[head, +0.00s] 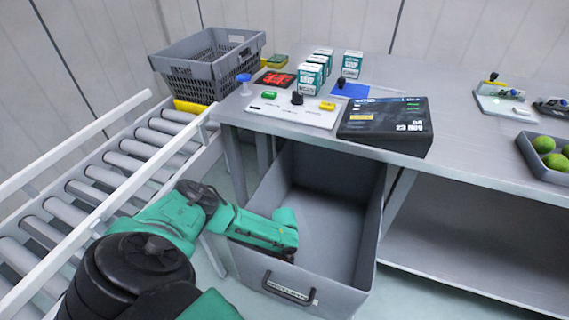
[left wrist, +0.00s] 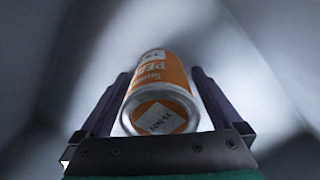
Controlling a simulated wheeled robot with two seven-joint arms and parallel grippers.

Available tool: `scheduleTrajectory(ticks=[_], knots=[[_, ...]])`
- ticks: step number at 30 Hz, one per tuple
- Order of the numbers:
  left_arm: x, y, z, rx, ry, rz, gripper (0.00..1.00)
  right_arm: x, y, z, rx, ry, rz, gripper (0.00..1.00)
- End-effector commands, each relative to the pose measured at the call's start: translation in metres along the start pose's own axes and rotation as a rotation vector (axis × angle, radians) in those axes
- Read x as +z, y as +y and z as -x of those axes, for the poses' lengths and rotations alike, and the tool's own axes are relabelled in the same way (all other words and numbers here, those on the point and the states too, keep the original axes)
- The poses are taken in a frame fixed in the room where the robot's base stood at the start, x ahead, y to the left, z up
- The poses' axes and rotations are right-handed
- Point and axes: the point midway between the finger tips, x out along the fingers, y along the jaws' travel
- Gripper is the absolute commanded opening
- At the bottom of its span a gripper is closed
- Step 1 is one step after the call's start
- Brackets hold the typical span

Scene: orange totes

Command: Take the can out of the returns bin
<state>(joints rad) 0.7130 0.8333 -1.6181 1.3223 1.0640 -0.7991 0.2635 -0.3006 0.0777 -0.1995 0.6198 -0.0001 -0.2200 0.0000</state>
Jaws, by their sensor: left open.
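The returns bin is a deep grey open box (head: 345,293) below the table edge, with a handle on its front. My left arm reaches down into it, and its gripper is hidden in the head view. In the left wrist view a can (left wrist: 163,75) with an orange and white label and a silver rim lies between the two dark fingers of my left gripper (left wrist: 160,72). A white label shows on its near end. The gripper is open around the can, with a finger on each side. The can does not show in the head view. My right gripper is out of view.
A roller conveyor (head: 105,180) runs along the left, with a grey crate (head: 190,52) at its far end. Bin walls surround my left gripper.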

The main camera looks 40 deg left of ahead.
Motion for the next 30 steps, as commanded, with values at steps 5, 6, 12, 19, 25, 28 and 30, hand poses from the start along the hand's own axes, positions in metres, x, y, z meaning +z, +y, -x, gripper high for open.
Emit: scheduleTrajectory(ticks=[5,6,12,19,25,28,30], knots=[[0.0,0.0,0.001,0.0,0.0,0.0,0.69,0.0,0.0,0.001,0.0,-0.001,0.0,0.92],[0.0,0.0,0.001,0.0,0.0,0.0,0.54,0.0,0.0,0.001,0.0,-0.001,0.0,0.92],[0.0,0.0,0.002,0.0,0.001,0.0,0.0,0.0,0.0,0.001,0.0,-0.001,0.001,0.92],[0.0,-0.001,0.005,0.0,0.001,0.001,0.0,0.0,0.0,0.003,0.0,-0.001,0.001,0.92],[0.0,-0.001,0.035,-0.001,0.002,0.0,0.0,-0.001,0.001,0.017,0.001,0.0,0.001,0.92],[0.0,-0.001,0.071,-0.001,0.004,0.001,0.0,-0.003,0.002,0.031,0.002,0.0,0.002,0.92],[0.0,-0.001,0.099,-0.001,0.003,0.0,0.0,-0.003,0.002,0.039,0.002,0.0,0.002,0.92]])
